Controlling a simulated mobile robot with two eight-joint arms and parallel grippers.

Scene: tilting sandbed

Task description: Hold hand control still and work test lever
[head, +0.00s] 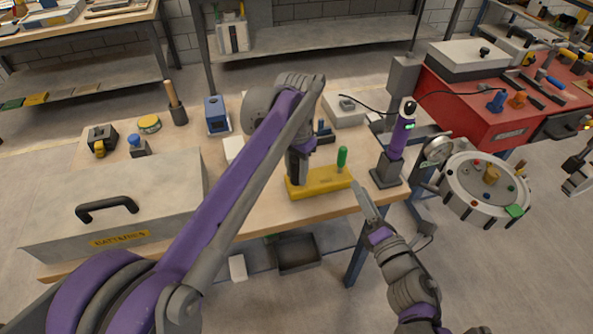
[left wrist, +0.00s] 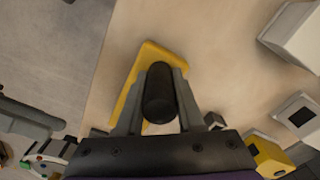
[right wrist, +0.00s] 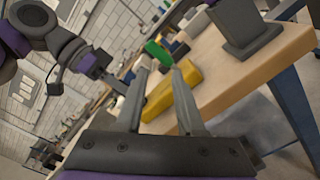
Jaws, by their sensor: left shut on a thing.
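The hand control is a yellow block (head: 325,181) lying on the wooden bench near its front edge. Its green test lever (head: 342,158) stands up at the block's right end. A dark grip stands towards its left part; in the left wrist view it shows as a black cylinder (left wrist: 159,92). My left gripper (head: 299,172) is shut on this grip from above. My right gripper (head: 362,187) is empty, just off the bench's front edge. In the right wrist view its fingers are apart, with the green lever (right wrist: 157,53) and yellow block (right wrist: 172,92) beyond the tips, not touched.
A purple device (head: 401,135) on a dark stand is right of the hand control. A round grey panel (head: 485,187) is further right. A large grey case (head: 115,213) fills the bench's left front. Blue, yellow and grey items stand along the back.

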